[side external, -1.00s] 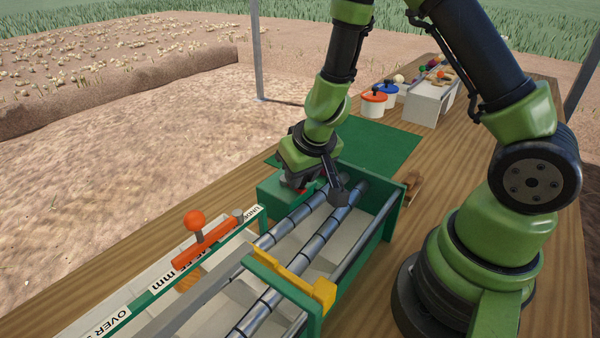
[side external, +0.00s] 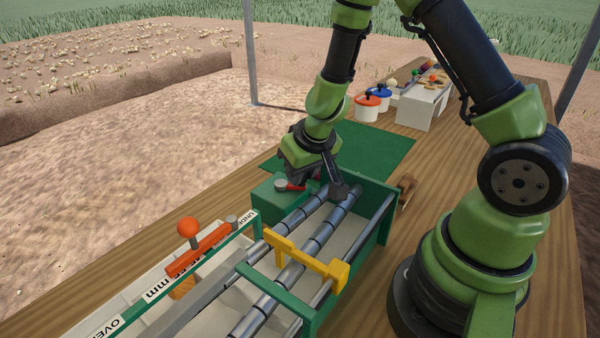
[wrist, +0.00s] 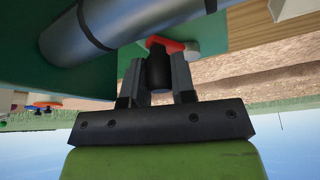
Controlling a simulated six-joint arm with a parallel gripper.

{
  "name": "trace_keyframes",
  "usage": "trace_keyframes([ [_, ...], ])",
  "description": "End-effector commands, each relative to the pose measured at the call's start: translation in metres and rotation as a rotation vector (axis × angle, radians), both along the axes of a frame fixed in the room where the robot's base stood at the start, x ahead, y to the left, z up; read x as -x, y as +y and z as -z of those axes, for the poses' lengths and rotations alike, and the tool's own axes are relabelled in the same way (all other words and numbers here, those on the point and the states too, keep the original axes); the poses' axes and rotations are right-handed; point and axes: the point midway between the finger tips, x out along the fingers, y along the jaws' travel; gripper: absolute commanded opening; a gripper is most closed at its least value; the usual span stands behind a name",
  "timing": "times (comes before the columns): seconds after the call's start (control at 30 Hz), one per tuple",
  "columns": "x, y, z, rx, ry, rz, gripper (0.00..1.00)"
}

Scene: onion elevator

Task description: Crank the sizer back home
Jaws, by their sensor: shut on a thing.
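The sizer is a green frame (side external: 377,222) with dark banded rollers (side external: 290,272) running along it. A yellow bar (side external: 310,262) lies across the rollers, between the green crossbar (side external: 265,283) and the far end. A green box (side external: 268,203) at the far left corner carries a red crank arm (side external: 294,187) on a grey hub; the arm also shows in the wrist view (wrist: 166,44). My gripper (wrist: 160,70) is shut on the crank's black handle (wrist: 160,76). In the side view my gripper (side external: 305,180) largely hides the handle.
An orange lever with a ball knob (side external: 188,228) stands on the labelled rail at left. A green mat (side external: 372,148) lies behind the sizer. Red-lidded (side external: 367,106) and blue-lidded (side external: 379,95) pots and a white rack (side external: 425,105) stand farther back.

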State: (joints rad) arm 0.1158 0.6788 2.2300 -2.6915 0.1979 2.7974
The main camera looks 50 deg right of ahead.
Motion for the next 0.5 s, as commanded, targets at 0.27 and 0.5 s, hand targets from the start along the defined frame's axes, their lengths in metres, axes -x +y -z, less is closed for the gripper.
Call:
trace_keyframes([
  [0.27, -0.0034, -0.0005, -0.0020, 0.003, -0.011, -0.003, 0.02],
  [0.5, -0.0076, -0.0054, -0.0017, 0.003, -0.011, -0.001, 0.02],
])
